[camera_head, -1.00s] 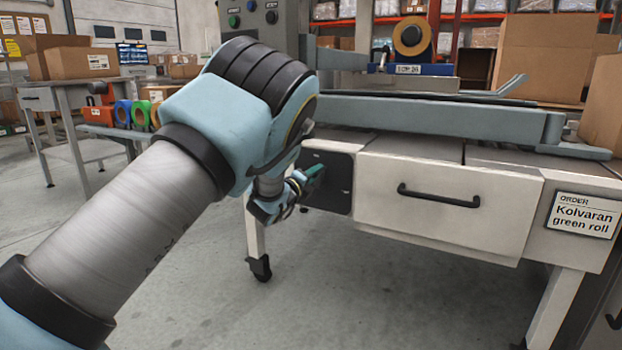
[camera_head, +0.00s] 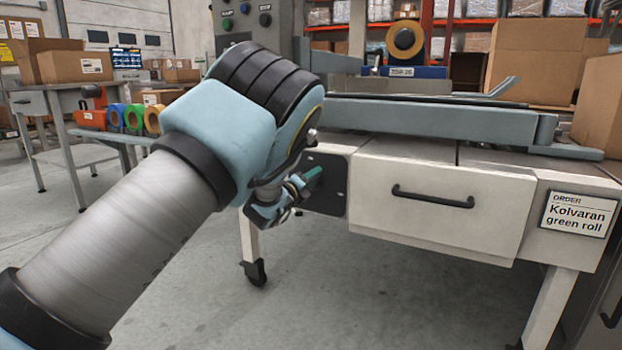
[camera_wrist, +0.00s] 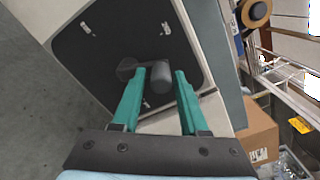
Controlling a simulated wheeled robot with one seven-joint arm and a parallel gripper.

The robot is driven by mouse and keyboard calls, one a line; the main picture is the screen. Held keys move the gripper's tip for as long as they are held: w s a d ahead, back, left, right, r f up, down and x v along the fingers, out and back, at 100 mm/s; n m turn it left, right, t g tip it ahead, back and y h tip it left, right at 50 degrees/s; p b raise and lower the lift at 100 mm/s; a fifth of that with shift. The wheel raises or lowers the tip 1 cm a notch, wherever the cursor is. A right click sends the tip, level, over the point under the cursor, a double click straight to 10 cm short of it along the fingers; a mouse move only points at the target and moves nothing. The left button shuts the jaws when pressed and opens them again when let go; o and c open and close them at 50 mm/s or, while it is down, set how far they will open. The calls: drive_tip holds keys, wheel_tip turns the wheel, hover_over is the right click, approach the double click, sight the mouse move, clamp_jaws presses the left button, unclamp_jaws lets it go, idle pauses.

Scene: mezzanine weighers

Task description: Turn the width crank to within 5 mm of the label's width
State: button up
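The width crank shows in the wrist view as a dark grey arm with a round knob (camera_wrist: 161,76) on a black square plate (camera_wrist: 95,45). My gripper (camera_wrist: 161,72) has its two teal fingers apart, one on each side of the knob. A narrow gap seems to show on both sides, so the fingers look open around it. In the head view my gripper (camera_head: 312,176) is at the black plate (camera_head: 333,200) on the machine's front; the crank itself is hidden there. A blue plate (camera_head: 403,72) below a tape roll carries small lettering that I cannot read surely.
A white drawer (camera_head: 470,222) with a black handle is right of the plate. An order sign (camera_head: 577,213) reads "Kolvaran green roll". Cardboard boxes (camera_head: 535,60) stand behind the blue-grey rail (camera_head: 430,121). A side table (camera_head: 60,105) is at left. The floor in front is clear.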

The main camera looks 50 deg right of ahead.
drive_tip(key=shift+o, duration=1)
drive_tip(key=shift+r, duration=0.1)
drive_tip(key=p+v, duration=0.2)
drive_tip(key=v, duration=0.8)
drive_tip(key=shift+a, duration=0.35)
